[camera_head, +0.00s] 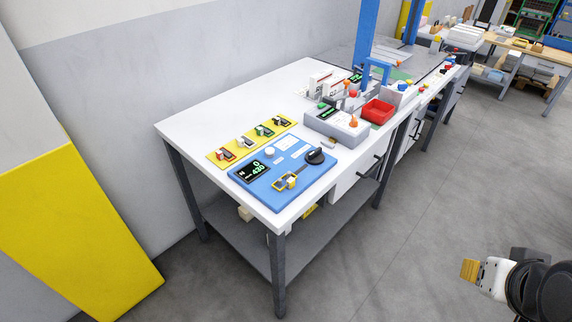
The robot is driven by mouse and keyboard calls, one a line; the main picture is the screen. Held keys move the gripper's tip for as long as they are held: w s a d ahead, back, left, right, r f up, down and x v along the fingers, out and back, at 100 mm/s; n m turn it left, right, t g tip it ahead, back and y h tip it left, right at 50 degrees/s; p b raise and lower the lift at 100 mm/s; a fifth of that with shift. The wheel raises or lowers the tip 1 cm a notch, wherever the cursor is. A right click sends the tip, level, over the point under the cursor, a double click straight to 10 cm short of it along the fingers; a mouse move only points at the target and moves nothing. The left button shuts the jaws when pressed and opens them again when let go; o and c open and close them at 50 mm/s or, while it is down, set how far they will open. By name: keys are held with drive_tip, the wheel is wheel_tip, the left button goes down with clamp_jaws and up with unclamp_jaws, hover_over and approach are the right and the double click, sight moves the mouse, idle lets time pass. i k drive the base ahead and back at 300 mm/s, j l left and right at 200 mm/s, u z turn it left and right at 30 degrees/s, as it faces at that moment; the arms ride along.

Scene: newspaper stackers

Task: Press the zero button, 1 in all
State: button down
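A blue panel (245,185) lies at the near end of the white table. It has a black display (256,171) with green digits, a round white button (269,152), a black round knob or cup (315,156) and a yellow frame-like part (290,182). I cannot read any label naming a zero button. Farther back, a grey box (350,131) has a small green-lit display (329,112) and orange-red parts. My gripper (469,270) is at the lower right, over the floor and well away from the table. Its fingers are too small to tell open from shut.
A yellow strip (222,154) with several small clamp-like items lies behind the panel on the white table (200,121). A red bin (377,111) and a blue frame (366,35) stand farther back. Grey floor (390,240) between table and gripper is clear.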

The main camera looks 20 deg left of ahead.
sight(269, 151)
drive_tip(key=u, duration=1.3)
